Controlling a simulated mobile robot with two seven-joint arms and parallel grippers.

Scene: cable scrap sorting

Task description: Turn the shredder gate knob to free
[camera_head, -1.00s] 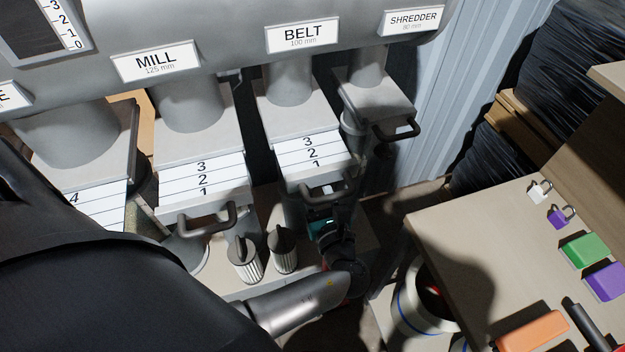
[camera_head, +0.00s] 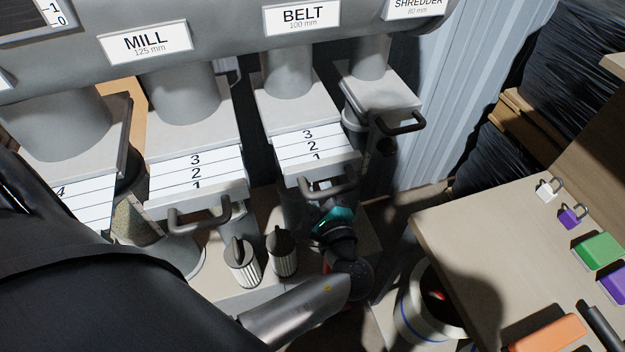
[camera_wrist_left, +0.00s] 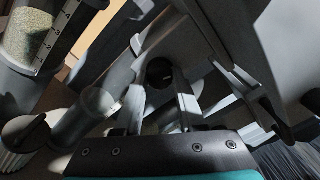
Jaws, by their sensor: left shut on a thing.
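A dark round knob (camera_wrist_left: 160,73) sits between the two fingers of my left gripper (camera_wrist_left: 161,92) in the left wrist view. The gripper is shut on it; its marking cannot be read. In the head view my left gripper (camera_head: 326,207) is below the BELT gate's handle, and its own body hides the knob and fingertips. The shredder gate (camera_head: 380,92), with a black handle (camera_head: 402,124), is to the upper right of the gripper. My right gripper is in neither view.
Two black knobs on ribbed pale bases (camera_head: 243,264) (camera_head: 282,253) stand left of the gripper. The MILL handle (camera_head: 199,218) and BELT handle (camera_head: 329,187) jut out close by. A table (camera_head: 450,235) with padlocks and coloured blocks is at right.

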